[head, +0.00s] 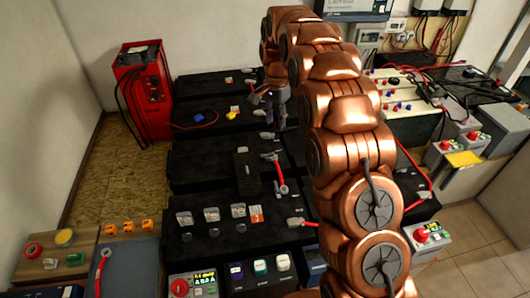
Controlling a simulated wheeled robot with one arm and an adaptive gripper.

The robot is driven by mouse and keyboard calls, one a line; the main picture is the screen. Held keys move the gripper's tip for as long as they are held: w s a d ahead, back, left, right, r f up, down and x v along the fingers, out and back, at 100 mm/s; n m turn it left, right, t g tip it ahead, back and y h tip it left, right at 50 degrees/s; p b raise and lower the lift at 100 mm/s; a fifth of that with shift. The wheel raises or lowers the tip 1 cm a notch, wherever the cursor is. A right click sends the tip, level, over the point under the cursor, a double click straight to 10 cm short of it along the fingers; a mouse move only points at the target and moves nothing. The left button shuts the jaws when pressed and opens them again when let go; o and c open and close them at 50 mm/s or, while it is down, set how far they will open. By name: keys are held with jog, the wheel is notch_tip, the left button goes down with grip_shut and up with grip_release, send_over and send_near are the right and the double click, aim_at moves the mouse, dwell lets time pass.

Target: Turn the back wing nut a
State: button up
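My gripper (272,108) is a small dark shape at the end of my copper-coloured arm. It hangs over the back rows of black batteries (205,160), close to their right end. I cannot tell whether its fingers are open or shut, or whether they touch anything. Small metal terminal pieces show on the batteries near it, one behind it (250,82) and one in front (267,135). No wing nut can be made out for certain at this size. My arm and gripper hide part of the battery tops there.
A red charger (143,92) with black cables stands at the back left. Red cables (281,182) run between terminals. Small parts stand on the front battery (211,214). A pale battery (402,112) and grey boxes stand right of my arm. Bare floor (110,175) shows at left.

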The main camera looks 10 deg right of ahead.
jog(key=w+f+m+p, duration=0.1)
jog(key=w+f+m, duration=0.2)
jog(key=w+f, duration=0.65)
jog(key=m+p, duration=0.2)
jog(key=m, duration=0.2)
send_near(265, 155)
jog(key=shift+s+t, duration=0.25)
jog(key=shift+t, duration=0.15)
jog(key=shift+f+m+b, duration=0.3)
jog(key=shift+f, duration=0.3)
notch_tip(265, 155, down, 6)
jog(key=b, duration=0.7)
jog(key=shift+r, duration=0.15)
jog(key=shift+d+f+b, duration=0.1)
jog(key=shift+f+b, duration=0.3)
jog(key=shift+f, duration=0.55)
grip_shut()
